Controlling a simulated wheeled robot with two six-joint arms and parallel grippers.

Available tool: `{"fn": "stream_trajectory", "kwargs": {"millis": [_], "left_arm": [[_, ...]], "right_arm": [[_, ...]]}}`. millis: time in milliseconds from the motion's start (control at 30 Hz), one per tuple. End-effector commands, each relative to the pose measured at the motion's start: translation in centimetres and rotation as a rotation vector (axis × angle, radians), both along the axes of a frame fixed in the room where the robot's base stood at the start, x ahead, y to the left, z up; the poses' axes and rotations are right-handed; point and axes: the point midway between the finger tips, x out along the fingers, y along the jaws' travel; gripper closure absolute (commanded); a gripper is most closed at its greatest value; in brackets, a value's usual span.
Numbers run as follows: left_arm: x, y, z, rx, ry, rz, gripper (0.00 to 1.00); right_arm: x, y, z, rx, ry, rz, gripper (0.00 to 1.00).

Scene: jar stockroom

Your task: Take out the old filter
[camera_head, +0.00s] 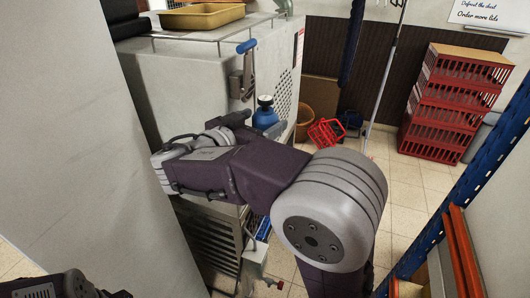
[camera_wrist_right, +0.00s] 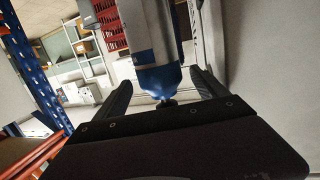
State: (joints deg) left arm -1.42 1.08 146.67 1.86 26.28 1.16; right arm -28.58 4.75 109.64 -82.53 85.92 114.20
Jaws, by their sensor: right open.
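The filter, a blue canister with a dark knob at its end (camera_head: 265,117), is at the side of a large pale machine (camera_head: 180,85) in the head view. In the right wrist view the filter's blue end (camera_wrist_right: 160,78) shows between the fingers, with a grey cylindrical part beyond it. My right gripper (camera_wrist_right: 160,86) is open, one finger on each side of the blue end; contact cannot be told. In the head view my right gripper (camera_head: 240,121) is just left of the filter, partly hidden by my wrist. My left gripper is out of view.
A blue-handled lever (camera_head: 247,46) is above the filter on the machine. A yellow tray (camera_head: 201,15) sits on top. Red crates (camera_head: 455,100) are stacked at the back right, and red (camera_head: 326,133) and blue baskets lie on the floor. A blue rack post (camera_head: 480,165) stands at right.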

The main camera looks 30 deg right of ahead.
Motion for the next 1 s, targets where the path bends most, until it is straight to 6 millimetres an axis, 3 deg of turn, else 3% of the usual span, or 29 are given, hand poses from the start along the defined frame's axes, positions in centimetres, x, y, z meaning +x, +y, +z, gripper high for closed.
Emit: {"fn": "stream_trajectory", "kwargs": {"millis": [167, 433, 667, 700, 1000], "left_arm": [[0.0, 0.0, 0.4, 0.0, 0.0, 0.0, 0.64], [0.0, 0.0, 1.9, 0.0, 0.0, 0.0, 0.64], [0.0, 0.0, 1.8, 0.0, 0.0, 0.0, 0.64], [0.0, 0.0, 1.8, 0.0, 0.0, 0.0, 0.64], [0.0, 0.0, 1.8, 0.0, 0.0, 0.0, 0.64]], "right_arm": [[0.4, -0.7, -0.2, -0.001, 0.003, -0.002, 0.17], [2.6, -4.3, -1.5, 0.0, 0.004, -0.003, 0.17], [2.9, -4.5, -1.7, 0.001, 0.003, 0.001, 0.17], [2.9, -4.5, -1.7, 0.001, 0.003, 0.001, 0.2], [2.8, -4.5, -1.7, 0.001, 0.003, 0.0, 1.0]]}}
